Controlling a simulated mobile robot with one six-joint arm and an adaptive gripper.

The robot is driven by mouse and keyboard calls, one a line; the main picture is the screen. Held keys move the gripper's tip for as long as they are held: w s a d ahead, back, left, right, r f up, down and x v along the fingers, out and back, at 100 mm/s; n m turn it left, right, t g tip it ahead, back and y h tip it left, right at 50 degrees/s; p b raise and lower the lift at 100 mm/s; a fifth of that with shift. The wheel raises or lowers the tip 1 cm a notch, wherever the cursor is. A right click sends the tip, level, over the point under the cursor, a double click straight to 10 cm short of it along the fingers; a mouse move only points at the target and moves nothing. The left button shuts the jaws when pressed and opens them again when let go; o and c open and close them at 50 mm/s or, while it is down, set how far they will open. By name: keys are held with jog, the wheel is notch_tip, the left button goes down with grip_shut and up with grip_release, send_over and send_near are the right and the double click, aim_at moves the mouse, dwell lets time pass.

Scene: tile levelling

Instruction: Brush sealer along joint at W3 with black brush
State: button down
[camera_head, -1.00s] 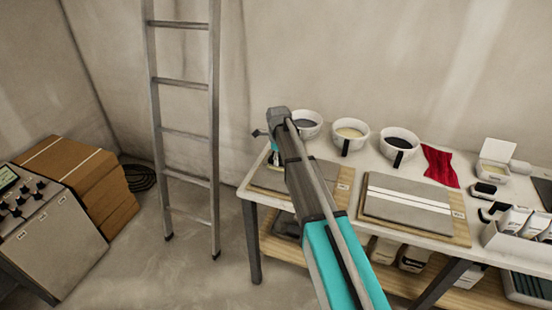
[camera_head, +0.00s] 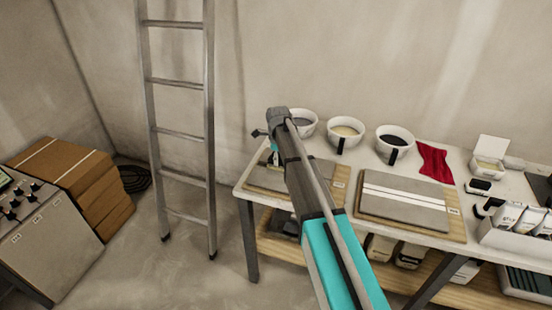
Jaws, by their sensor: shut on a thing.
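My gripper (camera_head: 269,146) is at the end of my arm, over the left board near the table's left end. My arm hides most of it. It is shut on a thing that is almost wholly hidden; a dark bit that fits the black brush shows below. The left board (camera_head: 262,184) carries a grey tile (camera_head: 318,176), partly behind my arm. The right board (camera_head: 400,228) carries a grey tile panel (camera_head: 405,213) with pale lines across it. Small tags on both boards are too small to read, so I cannot tell which is W3.
Three white bowls stand along the back: one with dark grey contents (camera_head: 306,130), one cream (camera_head: 346,134), one dark (camera_head: 395,145). Right of them are a red cloth (camera_head: 435,162), an open box (camera_head: 489,165) and a bin of packets (camera_head: 520,240). A ladder (camera_head: 181,135) leans left.

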jog(key=shift+s+d, duration=0.1)
jog(key=shift+d, duration=0.1)
jog(key=shift+s+d, duration=0.3)
jog(key=shift+d, duration=0.6)
jog(key=shift+d, duration=0.1)
jog(key=shift+s+d, duration=0.45)
jog(key=shift+d, duration=0.3)
jog(key=shift+d, duration=0.15)
dwell(0.4)
jog(key=shift+s+d, duration=0.35)
jog(key=shift+d, duration=0.55)
jog(key=shift+d, duration=0.1)
jog(key=shift+s+d, duration=0.4)
jog(key=shift+d, duration=0.35)
